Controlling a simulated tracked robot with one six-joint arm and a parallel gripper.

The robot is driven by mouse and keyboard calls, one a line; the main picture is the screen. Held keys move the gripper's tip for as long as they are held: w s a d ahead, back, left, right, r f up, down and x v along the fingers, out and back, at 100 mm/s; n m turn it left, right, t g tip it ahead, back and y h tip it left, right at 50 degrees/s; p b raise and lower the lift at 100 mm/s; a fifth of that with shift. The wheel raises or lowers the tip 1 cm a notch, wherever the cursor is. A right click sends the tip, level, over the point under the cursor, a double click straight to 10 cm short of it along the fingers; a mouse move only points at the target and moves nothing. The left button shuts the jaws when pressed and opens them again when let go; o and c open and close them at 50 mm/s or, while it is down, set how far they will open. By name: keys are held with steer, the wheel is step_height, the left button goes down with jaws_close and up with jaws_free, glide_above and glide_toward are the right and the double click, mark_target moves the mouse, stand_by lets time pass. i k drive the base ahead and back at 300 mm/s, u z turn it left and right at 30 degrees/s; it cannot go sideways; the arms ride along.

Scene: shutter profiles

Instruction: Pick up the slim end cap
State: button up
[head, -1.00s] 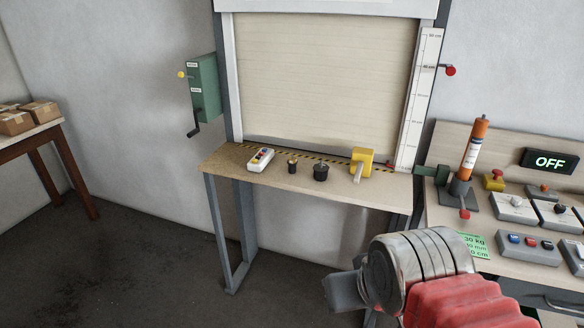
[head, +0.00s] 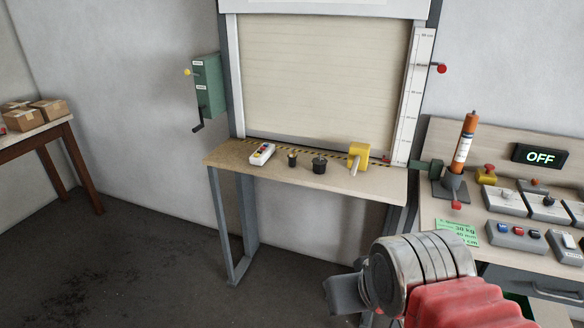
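Two small dark cylinders stand upright on the wooden ledge in front of the roller shutter. The narrower one, with a brownish top, looks like the slim end cap (head: 292,160). The wider black one (head: 319,164) stands just to its right, with a thin stem on top. My gripper (head: 345,293) shows only in part as a dark grey block at the end of my arm, low at right of centre. It is well apart from the ledge and nearer to me. Its fingers cannot be made out.
A white button box (head: 262,154) lies left of the cylinders, and a yellow device (head: 358,155) stands to their right. A bench (head: 437,206) at right carries an orange cylinder (head: 465,141) and control boxes. A table with cartons (head: 48,108) is at left. The floor between is clear.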

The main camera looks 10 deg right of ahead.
mark_target(292, 162)
steer(key=k, duration=0.45)
steer(key=u, duration=0.55)
steer(key=i, duration=1.2)
steer(key=u, duration=0.35)
steer(key=i, duration=1.5)
steer(key=z, duration=1.05)
steer(key=i, duration=0.5)
steer(key=z, duration=0.25)
